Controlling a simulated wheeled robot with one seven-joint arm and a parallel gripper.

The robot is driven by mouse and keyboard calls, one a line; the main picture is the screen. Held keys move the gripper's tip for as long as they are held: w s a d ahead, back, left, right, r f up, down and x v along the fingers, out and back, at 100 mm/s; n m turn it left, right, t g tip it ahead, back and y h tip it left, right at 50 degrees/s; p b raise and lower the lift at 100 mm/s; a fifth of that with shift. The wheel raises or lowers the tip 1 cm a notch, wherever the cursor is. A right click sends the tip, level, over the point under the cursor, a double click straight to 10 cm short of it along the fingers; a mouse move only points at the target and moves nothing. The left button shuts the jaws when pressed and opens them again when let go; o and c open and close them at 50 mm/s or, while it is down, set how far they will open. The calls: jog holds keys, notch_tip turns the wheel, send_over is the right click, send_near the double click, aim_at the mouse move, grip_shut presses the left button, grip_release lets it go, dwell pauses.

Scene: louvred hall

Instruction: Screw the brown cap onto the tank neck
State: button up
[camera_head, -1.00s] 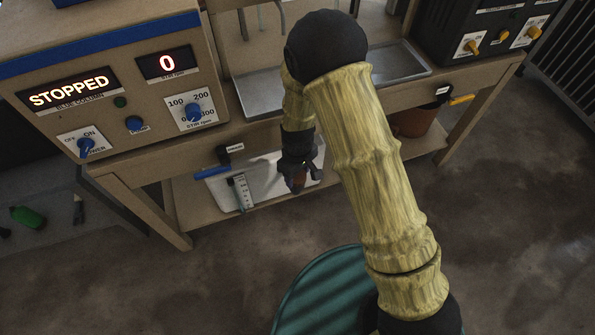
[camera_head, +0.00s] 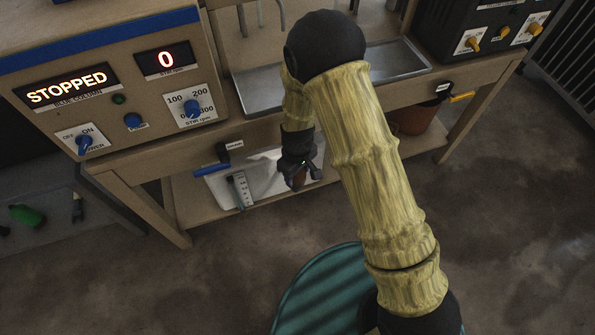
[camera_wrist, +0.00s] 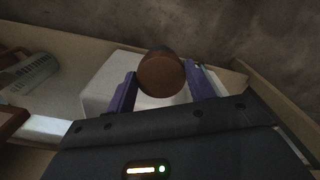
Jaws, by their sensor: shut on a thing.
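The brown cap (camera_wrist: 161,76) is between the two purple fingers of my gripper (camera_wrist: 160,88) in the wrist view, its round face toward the camera. In the head view my gripper (camera_head: 301,178) hangs over the lower shelf, with a small part of the cap (camera_head: 299,180) showing between the fingers. The white tank (camera_head: 262,176) lies below and behind the gripper; it also shows in the wrist view (camera_wrist: 103,92) behind the cap. The tank neck is not visible, and I cannot tell whether the cap touches the tank.
A graduated cylinder (camera_head: 241,190) stands left of the tank, by the shelf's front edge (camera_head: 215,213). The bench top above carries a control box (camera_head: 110,85) reading STOPPED and a metal tray (camera_head: 385,62). A reddish-brown pot (camera_head: 411,121) is on the shelf at right.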

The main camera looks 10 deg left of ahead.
jog(key=shift+f, duration=0.55)
dwell(0.6)
jog(key=shift+r+m+p, duration=0.2)
jog(key=shift+m+p, duration=0.35)
jog(key=shift+m, duration=0.15)
jog(key=m+p, duration=0.1)
jog(key=m, duration=0.1)
jog(key=m+p, duration=0.2)
jog(key=m, duration=0.1)
jog(key=shift+s+a+m, duration=0.15)
jog(key=shift+m, duration=0.15)
jog(key=m+p, duration=0.1)
jog(key=m, duration=0.2)
jog(key=shift+p, duration=0.3)
jog(key=m+p, duration=0.2)
jog(key=m, duration=0.2)
jog(key=shift+a, duration=0.15)
jog(key=m+p, duration=0.3)
jog(key=m, duration=0.3)
jog(key=shift+a+p, duration=0.15)
jog(key=shift+p, duration=0.15)
jog(key=m+p, duration=0.1)
jog(key=m, duration=0.1)
jog(key=m+p, duration=0.1)
jog(key=m, duration=0.1)
jog(key=shift+w+m, duration=0.2)
jog(key=shift+m, duration=0.2)
jog(key=shift+f+m, duration=0.2)
jog(key=shift+m, duration=0.1)
jog(key=o, duration=0.9)
